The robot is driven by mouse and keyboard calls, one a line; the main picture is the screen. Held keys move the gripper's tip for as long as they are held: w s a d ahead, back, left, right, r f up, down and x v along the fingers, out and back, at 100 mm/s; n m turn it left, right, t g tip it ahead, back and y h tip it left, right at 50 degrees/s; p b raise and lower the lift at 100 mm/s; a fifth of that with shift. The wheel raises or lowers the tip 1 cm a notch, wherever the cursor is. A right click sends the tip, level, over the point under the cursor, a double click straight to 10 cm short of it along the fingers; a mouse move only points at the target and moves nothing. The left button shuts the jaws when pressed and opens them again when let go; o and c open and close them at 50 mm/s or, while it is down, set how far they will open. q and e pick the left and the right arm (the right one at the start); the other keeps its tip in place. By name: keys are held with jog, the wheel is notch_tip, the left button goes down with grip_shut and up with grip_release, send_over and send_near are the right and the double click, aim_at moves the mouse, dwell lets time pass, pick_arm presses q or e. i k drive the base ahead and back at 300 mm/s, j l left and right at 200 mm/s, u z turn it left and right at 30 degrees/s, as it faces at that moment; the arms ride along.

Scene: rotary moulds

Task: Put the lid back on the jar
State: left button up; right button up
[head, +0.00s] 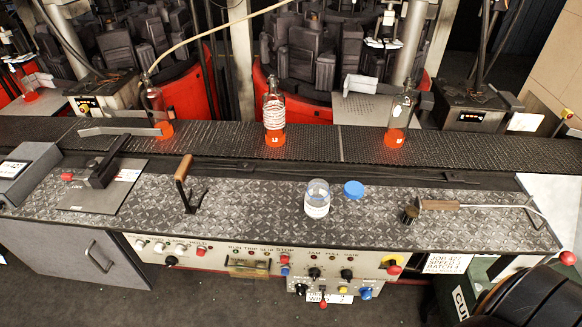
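A clear glass jar (317,199) stands upright on the dark diamond-plate worktop, near the middle of the head view. Its lower part looks whitish, and no lid is on it. A round blue lid (353,189) lies on the worktop just to the right of the jar and slightly farther back, apart from it. Neither of my grippers shows in the head view.
A wooden-handled brush (410,213) lies right of the jar, and a wooden-handled lever (184,170) stands to the left. Bottles with glowing orange bases, one string-wrapped (274,112), stand on the conveyor behind. Control knobs line the worktop's front. The plate around jar and lid is clear.

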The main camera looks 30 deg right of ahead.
aim_at(318, 199)
jog(key=z, duration=1.35)
jog(key=l+u, duration=0.45)
jog(key=i+l, duration=0.05)
